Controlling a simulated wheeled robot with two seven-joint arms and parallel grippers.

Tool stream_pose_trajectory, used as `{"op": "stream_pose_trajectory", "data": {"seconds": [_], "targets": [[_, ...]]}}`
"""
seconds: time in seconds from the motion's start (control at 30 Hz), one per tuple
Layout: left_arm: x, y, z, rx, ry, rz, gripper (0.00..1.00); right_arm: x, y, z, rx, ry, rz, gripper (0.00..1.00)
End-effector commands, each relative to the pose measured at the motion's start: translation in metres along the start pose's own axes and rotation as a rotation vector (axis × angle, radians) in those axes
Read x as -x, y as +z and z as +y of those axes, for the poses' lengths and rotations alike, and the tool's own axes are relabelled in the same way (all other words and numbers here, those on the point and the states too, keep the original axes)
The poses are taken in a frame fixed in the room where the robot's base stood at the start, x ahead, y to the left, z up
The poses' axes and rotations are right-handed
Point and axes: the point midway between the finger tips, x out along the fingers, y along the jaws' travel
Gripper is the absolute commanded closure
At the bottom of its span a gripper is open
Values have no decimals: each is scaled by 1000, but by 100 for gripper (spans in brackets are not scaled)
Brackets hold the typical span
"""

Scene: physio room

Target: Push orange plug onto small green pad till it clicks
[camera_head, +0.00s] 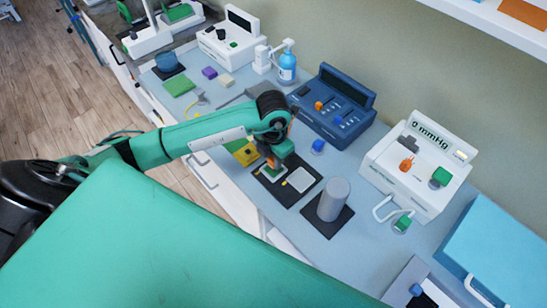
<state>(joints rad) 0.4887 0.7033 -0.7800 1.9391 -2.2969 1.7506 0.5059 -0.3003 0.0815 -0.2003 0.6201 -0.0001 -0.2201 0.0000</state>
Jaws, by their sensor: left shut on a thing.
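My left gripper (273,160) points down over the near-left part of a black mat on the bench. It is shut on the orange plug (271,164), of which only a small bit shows at the fingertips. Just below it on the black mat (283,196) is a small pale pad with a green edge (268,173), partly covered by the gripper. I cannot tell whether the plug touches this pad. A white pad (300,179) lies beside it on the mat. My right gripper is out of view.
A grey cylinder (334,198) stands to the right of the mat. Behind are a dark blue device (334,106) and a white pressure device (420,165). A yellow-green block (243,151) sits left of the gripper. A blue bottle (287,67) stands farther back.

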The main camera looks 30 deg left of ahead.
Motion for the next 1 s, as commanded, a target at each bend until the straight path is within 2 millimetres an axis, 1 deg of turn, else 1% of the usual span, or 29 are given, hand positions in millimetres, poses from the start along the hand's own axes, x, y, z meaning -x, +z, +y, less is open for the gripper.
{"op": "stream_pose_trajectory", "data": {"seconds": [0.4,1.0], "targets": [[0,0,0,0,0,0,90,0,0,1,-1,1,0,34],[-9,0,0,0,0,0,90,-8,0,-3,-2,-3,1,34]]}}
